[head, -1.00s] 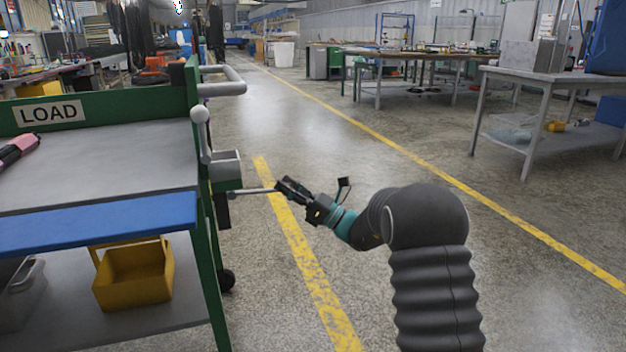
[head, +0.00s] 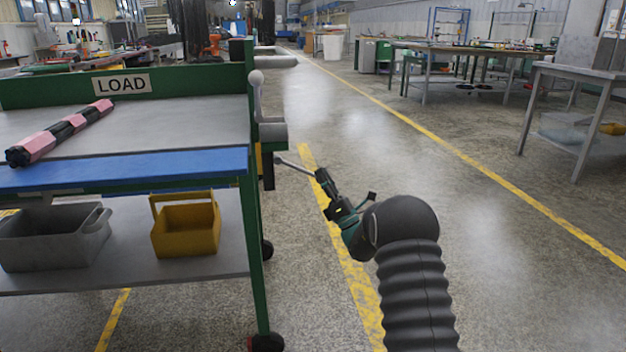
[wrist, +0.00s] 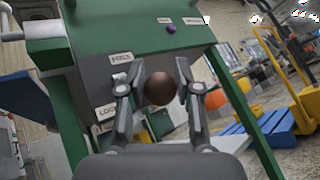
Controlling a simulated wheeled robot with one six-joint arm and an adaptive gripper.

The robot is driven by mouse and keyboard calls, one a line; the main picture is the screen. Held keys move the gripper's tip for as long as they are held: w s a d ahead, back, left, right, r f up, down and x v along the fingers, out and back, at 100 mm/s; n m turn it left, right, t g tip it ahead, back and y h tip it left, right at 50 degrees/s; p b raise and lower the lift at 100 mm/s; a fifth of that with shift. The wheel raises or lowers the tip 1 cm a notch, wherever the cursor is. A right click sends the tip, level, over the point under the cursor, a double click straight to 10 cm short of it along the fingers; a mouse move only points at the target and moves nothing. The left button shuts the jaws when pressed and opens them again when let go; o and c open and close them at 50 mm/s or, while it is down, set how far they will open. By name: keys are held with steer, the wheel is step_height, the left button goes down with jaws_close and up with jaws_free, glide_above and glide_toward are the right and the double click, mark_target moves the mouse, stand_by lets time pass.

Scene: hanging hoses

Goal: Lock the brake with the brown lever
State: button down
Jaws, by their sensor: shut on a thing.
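The brown lever's round knob (wrist: 160,88) sits between the two fingers of my gripper (wrist: 158,92) in the wrist view, and the fingers are shut on it. In the head view the lever's metal rod (head: 293,164) sticks out from the right side of the green cart and slopes down to the right to my gripper (head: 321,177). The knob is hidden there by the fingers.
A pink and black bar (head: 62,132) lies on the cart top. A yellow bin (head: 186,228) and grey bin (head: 52,238) sit below.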

steer(key=shift+f+h, duration=0.3)
steer(key=shift+f, duration=0.35)
steer(key=c, duration=0.8)
jaws_free()
steer(key=shift+a, duration=0.1)
steer(key=shift+r, duration=0.15)
steer(key=shift+v, duration=3.75)
steer(key=shift+a, duration=0.1)
